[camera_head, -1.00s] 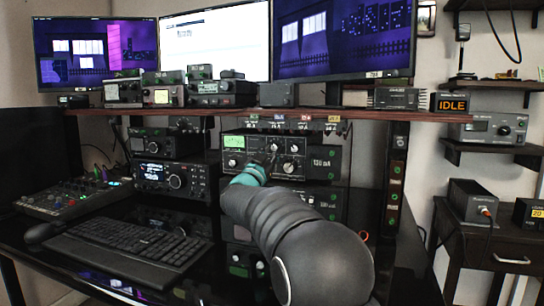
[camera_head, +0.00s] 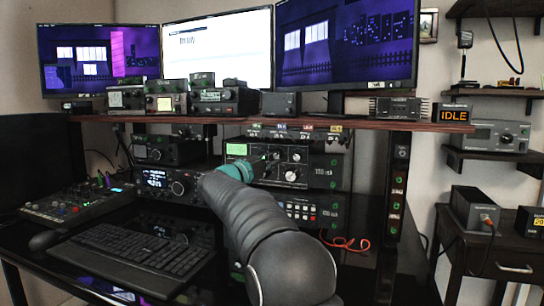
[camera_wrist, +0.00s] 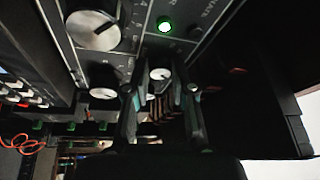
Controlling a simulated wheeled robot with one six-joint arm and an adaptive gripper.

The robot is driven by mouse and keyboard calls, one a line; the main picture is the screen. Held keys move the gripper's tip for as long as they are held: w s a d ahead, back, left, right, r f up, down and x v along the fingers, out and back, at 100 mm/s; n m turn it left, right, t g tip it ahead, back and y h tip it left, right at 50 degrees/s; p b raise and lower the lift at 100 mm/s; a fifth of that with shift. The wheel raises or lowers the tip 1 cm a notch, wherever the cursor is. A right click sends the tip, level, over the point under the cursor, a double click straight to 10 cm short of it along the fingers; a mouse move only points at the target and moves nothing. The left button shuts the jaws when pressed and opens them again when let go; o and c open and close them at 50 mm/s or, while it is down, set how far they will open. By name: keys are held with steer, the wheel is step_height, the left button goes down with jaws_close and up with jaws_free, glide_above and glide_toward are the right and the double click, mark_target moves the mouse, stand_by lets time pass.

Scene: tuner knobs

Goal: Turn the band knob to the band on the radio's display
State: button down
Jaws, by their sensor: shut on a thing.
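The radio (camera_head: 322,172) is a dark unit under the shelf with a lit green display (camera_head: 236,149). I cannot read the band on it. My gripper (camera_head: 272,160) is at the radio's front, just right of the display. In the wrist view, my gripper (camera_wrist: 160,78) has its two fingers on either side of a small silver-faced knob (camera_wrist: 160,73) and is shut on it. I cannot tell from its lettering whether this is the band knob. A large silver knob (camera_wrist: 93,28) and another small knob (camera_wrist: 103,93) are to its left. My arm hides part of the radio.
A green light (camera_wrist: 165,25) glows on the panel near the fingers. Other radio units sit close by, one with a lit display (camera_head: 155,178). The shelf edge (camera_head: 360,124) runs above. A keyboard (camera_head: 130,250) and loose red cable (camera_head: 345,243) are on the desk.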

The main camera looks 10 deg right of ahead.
steer(key=m, duration=0.2)
steer(key=m+g+y+p, duration=0.1)
steer(key=shift+a+r+m, duration=0.1)
steer(key=shift+r+m, duration=0.15)
steer(key=shift+m, duration=0.15)
steer(key=m, duration=0.2)
steer(key=m+y, duration=0.1)
steer(key=m, duration=0.1)
steer(key=shift+r+g+y, duration=0.1)
steer(key=shift+g+y, duration=0.2)
steer(key=shift+g, duration=0.1)
steer(key=c, duration=1)
jaws_free()
steer(key=v, duration=1.2)
steer(key=shift+w, duration=0.1)
